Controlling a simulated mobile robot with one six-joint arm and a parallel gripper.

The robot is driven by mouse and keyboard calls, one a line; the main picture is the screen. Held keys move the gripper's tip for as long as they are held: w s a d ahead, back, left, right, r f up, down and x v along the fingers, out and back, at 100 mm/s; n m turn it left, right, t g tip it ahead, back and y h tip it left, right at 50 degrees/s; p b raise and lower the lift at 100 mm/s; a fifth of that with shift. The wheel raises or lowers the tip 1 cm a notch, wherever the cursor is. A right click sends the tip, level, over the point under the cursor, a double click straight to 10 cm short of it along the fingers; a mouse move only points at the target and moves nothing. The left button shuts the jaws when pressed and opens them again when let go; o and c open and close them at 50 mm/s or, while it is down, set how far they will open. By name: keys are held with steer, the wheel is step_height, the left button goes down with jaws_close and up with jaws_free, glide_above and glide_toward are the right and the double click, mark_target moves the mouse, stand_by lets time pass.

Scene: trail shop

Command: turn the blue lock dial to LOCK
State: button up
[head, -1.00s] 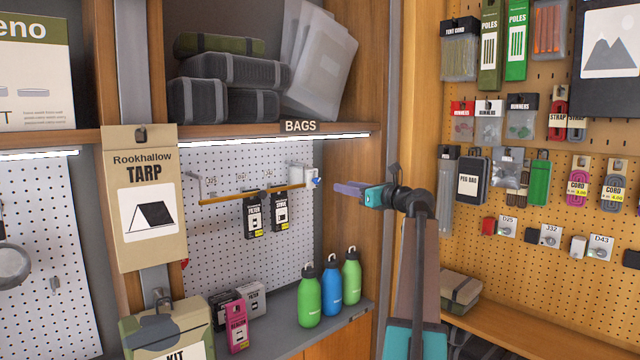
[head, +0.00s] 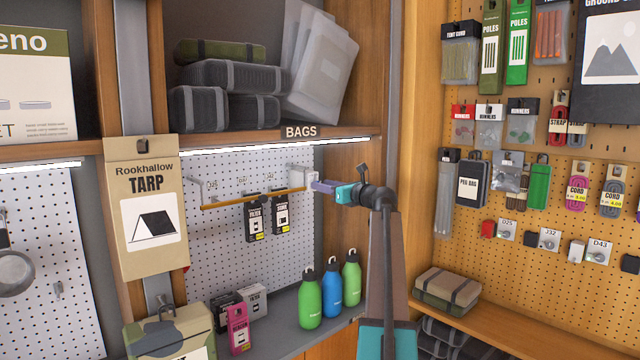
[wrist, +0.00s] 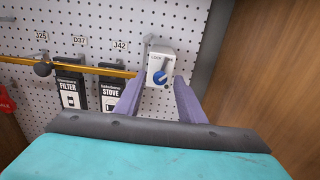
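The blue lock dial (wrist: 160,77) sits on the front of a white lock box (wrist: 167,62) at the right end of a brass bar (head: 250,198). The box also shows in the head view (head: 299,178), where my gripper hides the dial. Small print on the box is too small to read surely. My gripper (wrist: 158,92) points at the box, its two purple fingers apart on either side of the dial in the wrist view. Nothing is between the fingers except the view of the dial. I cannot tell whether the fingertips touch the box.
Two hanging packets, FILTER (wrist: 71,88) and STOVE (wrist: 110,88), hang from the bar left of my gripper. Green and blue bottles (head: 331,285) stand on the shelf below. A wooden side panel (wrist: 270,75) is close on the right. The BAGS shelf (head: 230,137) is above.

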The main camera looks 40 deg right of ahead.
steer(key=shift+w+d, duration=0.1)
steer(key=shift+w, duration=1.05)
jaws_close()
